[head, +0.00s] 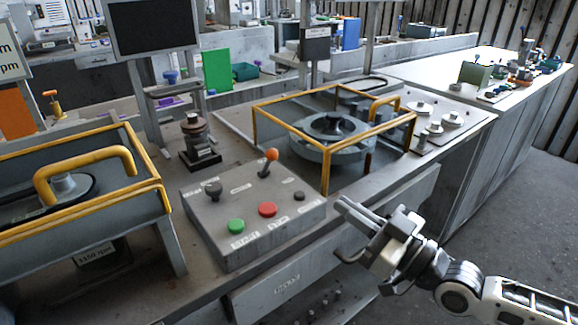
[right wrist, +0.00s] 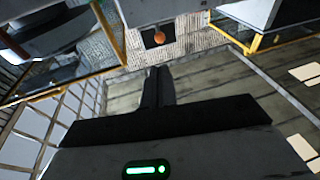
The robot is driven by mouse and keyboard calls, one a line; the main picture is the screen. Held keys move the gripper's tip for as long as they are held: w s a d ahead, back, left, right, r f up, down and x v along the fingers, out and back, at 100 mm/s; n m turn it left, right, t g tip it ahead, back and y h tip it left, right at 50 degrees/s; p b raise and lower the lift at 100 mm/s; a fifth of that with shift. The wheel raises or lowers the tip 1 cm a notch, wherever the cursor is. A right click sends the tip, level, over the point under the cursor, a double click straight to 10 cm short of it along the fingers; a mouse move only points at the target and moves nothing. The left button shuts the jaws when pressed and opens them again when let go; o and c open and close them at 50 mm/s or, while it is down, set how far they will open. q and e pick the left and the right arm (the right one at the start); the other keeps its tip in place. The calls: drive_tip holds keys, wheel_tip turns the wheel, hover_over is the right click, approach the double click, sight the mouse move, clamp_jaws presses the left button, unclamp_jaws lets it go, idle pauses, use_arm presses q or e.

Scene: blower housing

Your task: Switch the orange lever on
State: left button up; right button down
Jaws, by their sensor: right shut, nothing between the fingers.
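The orange lever (head: 271,156) stands at the back right of a grey control box (head: 213,245) in the head view. It is a short dark stem with an orange ball on top. The orange ball also shows in the right wrist view (right wrist: 159,38), above the fingertips in the picture. My right gripper (head: 343,206) is in front of the box's right side, apart from the lever. Its fingers are shut with nothing between them, and they also show in the right wrist view (right wrist: 158,72). My left gripper is not in view.
The box also carries a green button (head: 236,226), a red button (head: 267,209) and a dark knob (head: 213,188). A yellow-framed guard around a round housing (head: 330,128) stands behind and right of the box. Another yellow-railed guard (head: 150,165) stands at left.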

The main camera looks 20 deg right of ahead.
drive_tip(key=p, duration=0.2)
approach(277, 158)
drive_tip(key=x, duration=0.5)
drive_tip(key=shift+w+a+r, duration=0.15)
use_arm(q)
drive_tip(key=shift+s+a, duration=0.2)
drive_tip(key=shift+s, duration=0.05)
use_arm(e)
drive_tip(key=shift+x, duration=0.75)
